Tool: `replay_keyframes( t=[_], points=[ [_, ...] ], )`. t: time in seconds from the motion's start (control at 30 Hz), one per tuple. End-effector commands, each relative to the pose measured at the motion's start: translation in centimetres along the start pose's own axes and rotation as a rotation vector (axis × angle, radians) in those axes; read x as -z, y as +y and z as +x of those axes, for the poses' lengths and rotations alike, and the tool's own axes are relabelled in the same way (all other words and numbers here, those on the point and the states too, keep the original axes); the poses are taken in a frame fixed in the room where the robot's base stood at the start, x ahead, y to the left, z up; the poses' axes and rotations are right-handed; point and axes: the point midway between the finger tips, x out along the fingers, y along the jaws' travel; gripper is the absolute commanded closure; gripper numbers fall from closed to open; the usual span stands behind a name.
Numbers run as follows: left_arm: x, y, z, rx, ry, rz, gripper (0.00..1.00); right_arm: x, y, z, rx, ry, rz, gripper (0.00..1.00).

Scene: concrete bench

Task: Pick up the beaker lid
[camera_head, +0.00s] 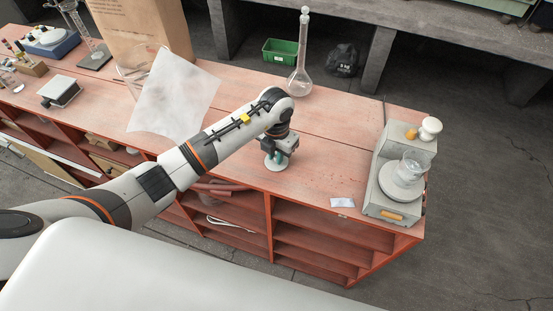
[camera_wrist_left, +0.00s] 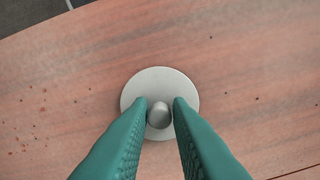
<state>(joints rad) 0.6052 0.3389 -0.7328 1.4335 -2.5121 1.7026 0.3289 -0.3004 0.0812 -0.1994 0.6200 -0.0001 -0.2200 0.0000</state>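The beaker lid is a light grey disc with a round knob, lying on the reddish bench top. It shows in the middle of the left wrist view (camera_wrist_left: 160,84) and partly under my gripper in the head view (camera_head: 276,163). My left gripper (camera_head: 277,155) is right above the lid, pointing down. In the left wrist view its two green fingers (camera_wrist_left: 160,103) stand on either side of the knob, with narrow gaps beside it. The fingers are open, and I see no firm contact with the knob. My right gripper is not in view.
A scale with a glass beaker (camera_head: 412,166) stands at the bench's right end. A small white packet (camera_head: 342,202) lies near the front edge. A tall flask (camera_head: 300,65) stands behind the gripper. A white sheet (camera_head: 175,95) is at left. Bench around the lid is clear.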

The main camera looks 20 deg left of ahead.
Motion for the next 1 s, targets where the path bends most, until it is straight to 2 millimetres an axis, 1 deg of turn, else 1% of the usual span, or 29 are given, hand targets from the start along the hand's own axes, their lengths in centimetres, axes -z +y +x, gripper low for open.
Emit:
replay_keyframes(
  t=[0.03, 0.1, 0.37, 0.47, 0.57, 0.8, 1.0],
  points=[
    [0.0, 0.0, 0.0, 0.000, 0.000, 0.000, 0.91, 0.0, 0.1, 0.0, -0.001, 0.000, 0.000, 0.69],
    [0.0, 0.0, 0.0, 0.000, 0.000, 0.000, 1.00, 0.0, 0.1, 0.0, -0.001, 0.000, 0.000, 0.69],
    [0.0, 0.0, -0.1, 0.000, 0.000, 0.000, 1.00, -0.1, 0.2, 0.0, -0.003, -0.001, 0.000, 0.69],
    [0.1, -0.1, -0.7, 0.000, 0.002, 0.001, 1.00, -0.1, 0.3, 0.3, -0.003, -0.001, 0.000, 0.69],
    [0.1, -0.1, -2.1, 0.002, 0.005, 0.001, 1.00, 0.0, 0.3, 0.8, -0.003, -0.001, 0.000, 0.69],
    [0.1, 0.0, -7.0, 0.002, 0.006, 0.002, 1.00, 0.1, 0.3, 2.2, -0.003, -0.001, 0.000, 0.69],
    [0.1, 0.0, -9.8, 0.001, 0.003, 0.001, 1.00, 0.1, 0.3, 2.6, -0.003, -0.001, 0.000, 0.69]
  ],
)
